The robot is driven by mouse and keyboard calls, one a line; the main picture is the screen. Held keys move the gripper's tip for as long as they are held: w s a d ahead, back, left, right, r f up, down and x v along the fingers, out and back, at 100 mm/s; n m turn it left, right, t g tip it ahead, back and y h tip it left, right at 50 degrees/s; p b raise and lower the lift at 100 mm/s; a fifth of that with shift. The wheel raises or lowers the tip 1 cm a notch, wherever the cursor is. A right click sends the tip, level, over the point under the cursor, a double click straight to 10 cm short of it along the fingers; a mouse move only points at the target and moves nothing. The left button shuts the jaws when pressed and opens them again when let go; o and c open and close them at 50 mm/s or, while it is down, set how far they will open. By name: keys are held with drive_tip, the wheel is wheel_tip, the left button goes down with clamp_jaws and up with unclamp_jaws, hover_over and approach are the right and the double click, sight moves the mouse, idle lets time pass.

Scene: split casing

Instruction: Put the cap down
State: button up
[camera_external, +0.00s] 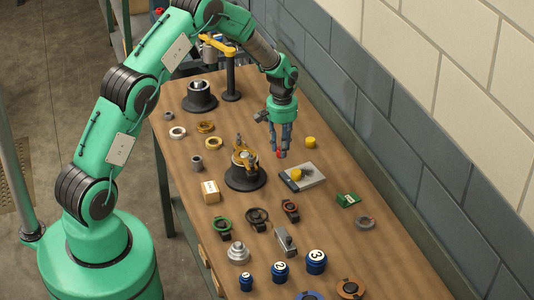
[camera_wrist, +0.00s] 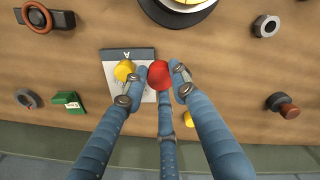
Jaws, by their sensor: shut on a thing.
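My gripper (camera_external: 281,150) has blue fingers and points down over the table. It is shut on a small rounded red cap, whose tip shows low between the fingers (camera_external: 279,154). In the wrist view the red cap (camera_wrist: 158,75) sits between the fingertips of my gripper (camera_wrist: 161,78), beside the right edge of a grey-and-white plate (camera_wrist: 113,53). The cap appears to be above the table; the exact gap cannot be told. The plate (camera_external: 312,180) carries a yellow round piece (camera_external: 296,174), also seen in the wrist view (camera_wrist: 124,70).
Another yellow piece (camera_external: 310,142) stands near the wall side, partly behind a finger in the wrist view (camera_wrist: 189,119). A black round base with a yellow fixture (camera_external: 245,178) stands left of the plate. A green block (camera_external: 348,200) lies right. Bare wood surrounds the plate.

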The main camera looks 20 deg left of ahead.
drive_tip(key=s+d+n+p, duration=0.1)
drive_tip(key=s+d+n, duration=0.1)
drive_tip(key=s, duration=1)
drive_tip(key=shift+s+d+f, duration=0.3)
drive_tip(key=shift+s+d, duration=0.05)
drive_tip(key=shift+d, duration=0.45)
drive_tip(key=shift+w, duration=0.1)
drive_tip(key=p, duration=0.2)
hover_over(309, 172)
drive_tip(key=shift+s+a+f, duration=0.25)
drive_tip(key=shift+s+f, duration=0.2)
drive_tip(key=shift+f, duration=0.25)
drive_tip(key=shift+w, duration=0.1)
drive_tip(key=shift+w+d, duration=0.15)
drive_tip(key=shift+w, duration=0.05)
drive_tip(key=shift+w+f+p, duration=0.1)
drive_tip(key=shift+f+p, duration=0.45)
drive_tip(key=shift+f, duration=1.25)
drive_tip(key=shift+f, duration=0.15)
